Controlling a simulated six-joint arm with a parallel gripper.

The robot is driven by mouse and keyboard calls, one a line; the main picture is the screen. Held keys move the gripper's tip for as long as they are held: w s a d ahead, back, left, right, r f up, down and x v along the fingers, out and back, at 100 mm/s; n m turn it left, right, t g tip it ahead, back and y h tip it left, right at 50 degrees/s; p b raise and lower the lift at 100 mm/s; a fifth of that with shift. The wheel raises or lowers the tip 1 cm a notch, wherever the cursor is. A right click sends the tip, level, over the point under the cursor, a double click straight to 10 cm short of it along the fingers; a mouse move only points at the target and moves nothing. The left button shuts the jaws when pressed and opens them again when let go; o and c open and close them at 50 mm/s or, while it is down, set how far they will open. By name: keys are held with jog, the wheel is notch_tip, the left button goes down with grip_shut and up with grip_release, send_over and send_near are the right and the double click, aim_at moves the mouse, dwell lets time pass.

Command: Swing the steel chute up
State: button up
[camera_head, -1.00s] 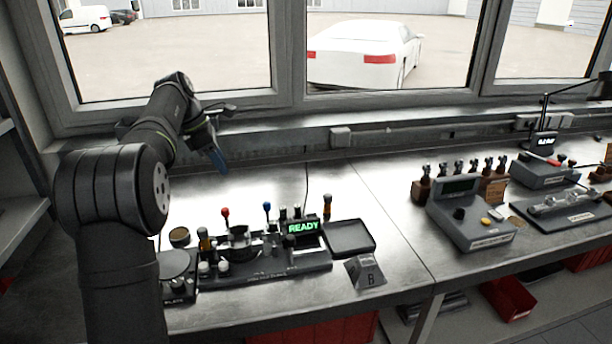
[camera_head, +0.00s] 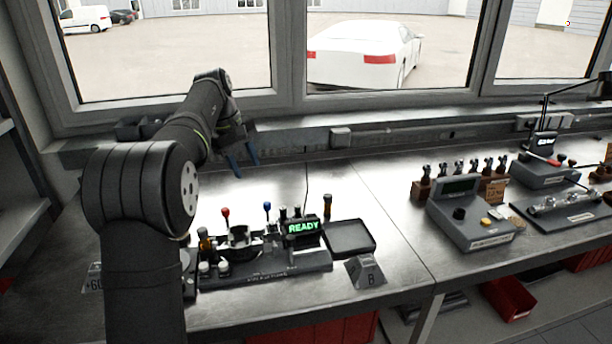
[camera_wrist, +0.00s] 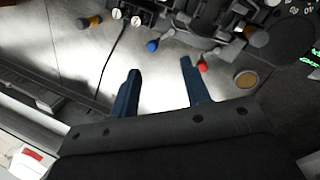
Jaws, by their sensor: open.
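My gripper (camera_head: 243,160) hangs above the back of the bench, behind the station with the READY display (camera_head: 303,227). Its two blue fingers are apart with nothing between them. In the wrist view my gripper (camera_wrist: 160,85) shows bare bench between the fingers. The station (camera_head: 265,268) has a red-knobbed lever (camera_head: 225,213), a blue-knobbed lever (camera_head: 267,208) and a dark ring-shaped holder (camera_head: 240,238). I cannot make out the steel chute for certain among the station's small parts.
A dark tray (camera_head: 350,237) and a grey block marked 8 (camera_head: 367,271) stand right of the station. A grey console (camera_head: 470,217) is farther right. The window sill (camera_head: 400,130) runs behind. The bench between sill and station is clear.

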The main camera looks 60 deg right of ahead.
jog(key=s+d+m+t+y, duration=0.25)
jog(key=s+m, duration=1.35)
jog(key=m, duration=0.9)
notch_tip(320, 180, down, 8)
jog(key=s, duration=0.1)
notch_tip(320, 180, up, 8)
jog(key=shift+d+g, duration=0.15)
jog(key=shift+g, duration=0.3)
jog(key=shift+w, duration=0.1)
